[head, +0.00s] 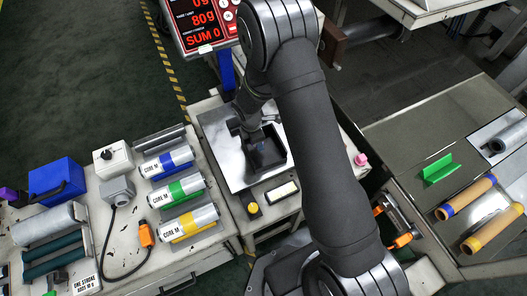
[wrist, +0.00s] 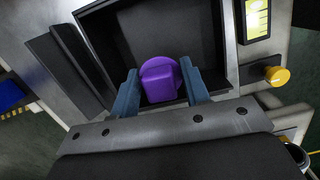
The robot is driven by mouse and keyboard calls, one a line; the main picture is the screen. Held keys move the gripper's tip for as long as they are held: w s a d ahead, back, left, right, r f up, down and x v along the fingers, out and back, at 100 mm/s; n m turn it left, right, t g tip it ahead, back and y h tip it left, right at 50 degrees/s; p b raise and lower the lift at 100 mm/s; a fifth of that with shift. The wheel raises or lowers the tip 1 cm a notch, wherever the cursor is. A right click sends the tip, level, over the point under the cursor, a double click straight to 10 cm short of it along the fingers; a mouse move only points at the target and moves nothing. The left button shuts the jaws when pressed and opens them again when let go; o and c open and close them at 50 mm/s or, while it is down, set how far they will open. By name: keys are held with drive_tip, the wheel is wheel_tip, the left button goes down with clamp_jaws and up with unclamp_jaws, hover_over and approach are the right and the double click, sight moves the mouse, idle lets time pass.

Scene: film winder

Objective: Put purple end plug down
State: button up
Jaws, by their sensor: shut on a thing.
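The purple end plug (wrist: 160,82) sits between the two blue-grey fingers of my gripper (wrist: 161,88) in the wrist view. The gripper is shut on it. Both are over the open black tray (wrist: 150,38) on the scale. Whether the plug touches the tray floor cannot be told. In the head view the black tray (head: 277,164) stands on the scale's metal plate (head: 228,166), with my gripper (head: 257,145) over it. The plug cannot be made out there.
A scale display (head: 203,22) reads 80g and SUM 0. Left, a bench holds labelled core rolls (head: 178,190), a blue box (head: 57,178) and a white box (head: 112,158). Right, a table holds a green piece (head: 438,169) and brown rolls (head: 468,196). A yellow knob (wrist: 277,76) is beside the tray.

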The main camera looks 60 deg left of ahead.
sight(255, 153)
drive_tip(key=shift+s+f+n, duration=0.3)
drive_tip(key=shift+s+f, duration=0.45)
drive_tip(key=shift+f, duration=1.5)
drive_tip(key=shift+f, duration=0.1)
drive_tip(key=o, duration=0.9)
drive_tip(key=shift+o, duration=0.2)
wheel_tip(255, 153, up, 12)
drive_tip(key=s, duration=0.2)
